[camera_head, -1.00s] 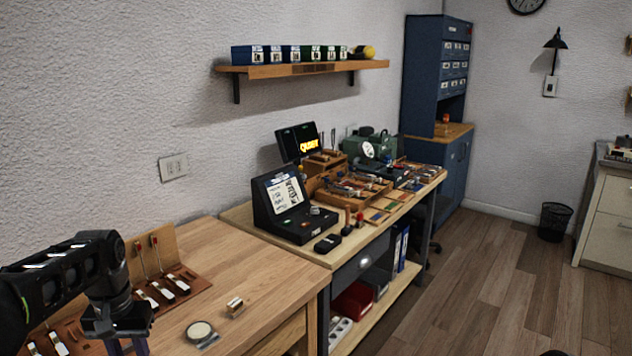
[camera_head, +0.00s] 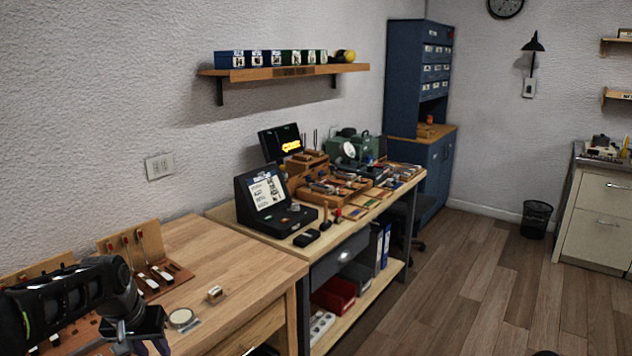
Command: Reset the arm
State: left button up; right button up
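My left arm comes in from the lower left, over the near wooden table (camera_head: 245,272). My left gripper (camera_head: 142,345) points down at the bottom edge of the view; its fingertips are partly cut off, and I cannot tell whether it is open or shut. Behind it stands a brown wooden rack (camera_head: 135,240) with white, key-like pieces and red-tipped rods. A small wooden block (camera_head: 215,294) and a round disc (camera_head: 181,317) lie on the table to the right of the gripper. My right gripper is not in view.
A workbench (camera_head: 285,229) beyond the table carries a black console (camera_head: 265,200), a dark lit display and wooden trays. A wall shelf (camera_head: 290,71) holds a row of boxes. A blue cabinet (camera_head: 420,100) stands in the corner.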

pick_arm(q)
jog(key=s+d+f+t+h, duration=0.1)
jog(key=d+f, duration=0.7)
jog(key=f, duration=0.2)
jog(key=s+d+f+h, duration=0.1)
jog(key=d+f, duration=0.6)
jog(key=f, duration=0.3)
jog(key=s+d+f+g, duration=0.1)
jog(key=s+d+f, duration=0.3)
jog(key=s, duration=0.4)
jog(key=s+d+f+g+h, duration=0.1)
jog(key=s+d+f, duration=0.3)
jog(key=s, duration=0.5)
jog(key=s+d+f+g+h, duration=0.1)
jog(key=s+d+f, duration=0.4)
jog(key=s+f, duration=0.2)
jog(key=shift+s+g, duration=0.4)
jog(key=shift+s, duration=0.6)
